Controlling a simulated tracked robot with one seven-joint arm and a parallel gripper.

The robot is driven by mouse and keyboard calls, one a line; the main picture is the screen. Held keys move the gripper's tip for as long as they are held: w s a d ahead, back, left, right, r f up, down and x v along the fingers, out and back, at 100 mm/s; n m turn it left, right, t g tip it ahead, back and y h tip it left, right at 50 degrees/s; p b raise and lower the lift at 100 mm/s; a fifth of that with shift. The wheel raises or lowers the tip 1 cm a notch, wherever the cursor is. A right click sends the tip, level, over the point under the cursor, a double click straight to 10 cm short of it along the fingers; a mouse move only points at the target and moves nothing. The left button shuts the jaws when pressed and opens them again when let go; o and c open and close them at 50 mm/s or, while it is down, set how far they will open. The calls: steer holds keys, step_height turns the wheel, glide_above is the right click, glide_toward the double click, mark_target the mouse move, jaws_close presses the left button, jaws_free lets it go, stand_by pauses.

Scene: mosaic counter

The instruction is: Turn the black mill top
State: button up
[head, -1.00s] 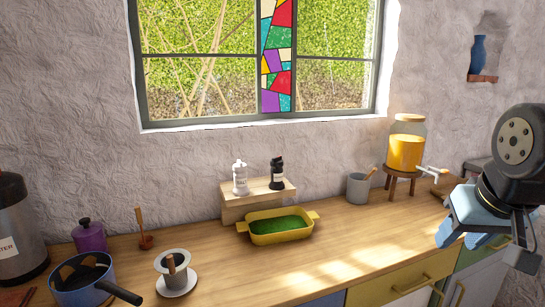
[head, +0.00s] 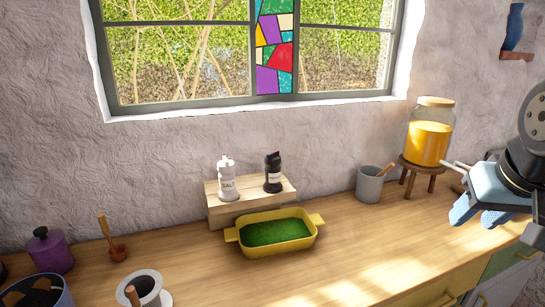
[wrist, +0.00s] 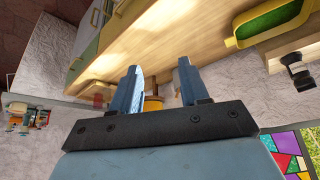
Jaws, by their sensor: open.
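The black mill (head: 273,173) stands upright on a low wooden riser (head: 240,210) against the wall, to the right of the white salt mill (head: 228,178). Its black top points up. In the wrist view a dark mill (wrist: 299,73) shows at the right edge, turned on its side by the camera's tilt. My gripper (head: 482,216) is at the right in the head view, well apart from the mills. In the wrist view my gripper (wrist: 157,80) has its two blue fingers spread, with nothing held between them.
A yellow dish (head: 268,250) with green contents sits right in front of the riser. A grey cup (head: 370,187) and a juice dispenser on a wooden stand (head: 427,140) lie between the mills and my gripper.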

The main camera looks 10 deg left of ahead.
steer(key=shift+o, duration=0.8)
steer(key=shift+w, duration=0.2)
steer(key=o, duration=0.3)
steer(key=w+n, duration=0.1)
steer(key=w+n+t, duration=0.1)
steer(key=w, duration=0.1)
steer(key=shift+d+f+n, duration=0.1)
steer(key=shift+d+n, duration=0.2)
steer(key=shift+d, duration=0.05)
steer(key=shift+o, duration=0.2)
steer(key=w+a+n+t, duration=0.1)
steer(key=w+n+t, duration=0.1)
steer(key=w+n, duration=0.5)
steer(key=shift+w+a+f, duration=0.2)
steer(key=shift+w+a, duration=0.05)
steer(key=shift+w, duration=0.4)
steer(key=w+a+n+t+y, duration=0.3)
steer(key=w+a+n, duration=0.4)
steer(key=n, duration=0.5)
steer(key=n+g+y, duration=0.2)
steer(key=n+y, duration=1)
steer(key=n, duration=1.4)
glide_toward(268, 157)
steer(key=x, duration=0.4)
steer(key=w+x, duration=0.1)
steer(key=x, duration=0.3)
steer(key=d+f+x, duration=0.1)
steer(key=x, duration=0.3)
steer(key=shift+w+f, duration=0.1)
steer(key=shift+w, duration=0.25)
